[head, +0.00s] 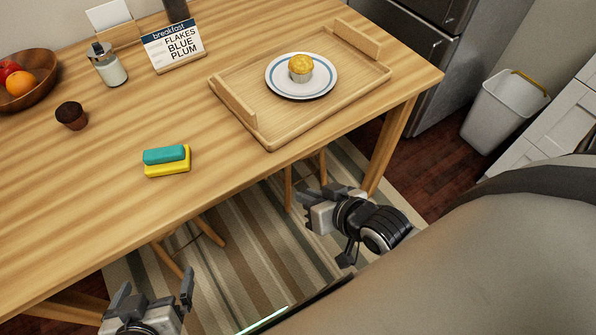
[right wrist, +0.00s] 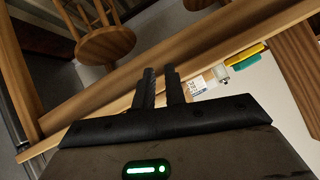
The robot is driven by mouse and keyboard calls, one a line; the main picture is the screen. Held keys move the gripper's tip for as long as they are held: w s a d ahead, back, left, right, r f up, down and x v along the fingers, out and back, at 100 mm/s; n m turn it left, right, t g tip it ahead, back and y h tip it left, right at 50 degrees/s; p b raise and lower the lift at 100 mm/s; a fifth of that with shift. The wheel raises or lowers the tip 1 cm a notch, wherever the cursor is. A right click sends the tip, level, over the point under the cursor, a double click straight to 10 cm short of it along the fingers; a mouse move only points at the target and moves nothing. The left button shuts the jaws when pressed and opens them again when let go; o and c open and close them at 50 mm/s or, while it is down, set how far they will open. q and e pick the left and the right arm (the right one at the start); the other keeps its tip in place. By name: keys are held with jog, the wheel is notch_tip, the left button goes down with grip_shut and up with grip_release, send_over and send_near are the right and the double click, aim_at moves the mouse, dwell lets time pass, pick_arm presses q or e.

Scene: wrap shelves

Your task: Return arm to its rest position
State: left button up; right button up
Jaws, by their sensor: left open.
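My left gripper (head: 153,291) is at the lower left of the head view, in front of the table's near edge. Its two dark fingers point up and stand wide apart, with nothing between them. My right gripper (head: 322,193) is past the table's near edge, below the wooden tray, above the striped rug. In the right wrist view its two dark fingers (right wrist: 160,72) lie close together with a narrow gap and hold nothing visible. Whether the jaws count as shut is unclear.
Stools stand under the table. A white bin (head: 497,112) stands right.

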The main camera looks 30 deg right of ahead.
jog(key=a+n, duration=0.1)
jog(key=s+a+n, duration=0.1)
jog(key=a, duration=0.1)
jog(key=s+a+n, duration=0.1)
jog(key=n, duration=0.1)
jog(key=shift+a+f+y, duration=0.15)
jog(key=shift+f+y, duration=0.05)
jog(key=shift+y, duration=0.1)
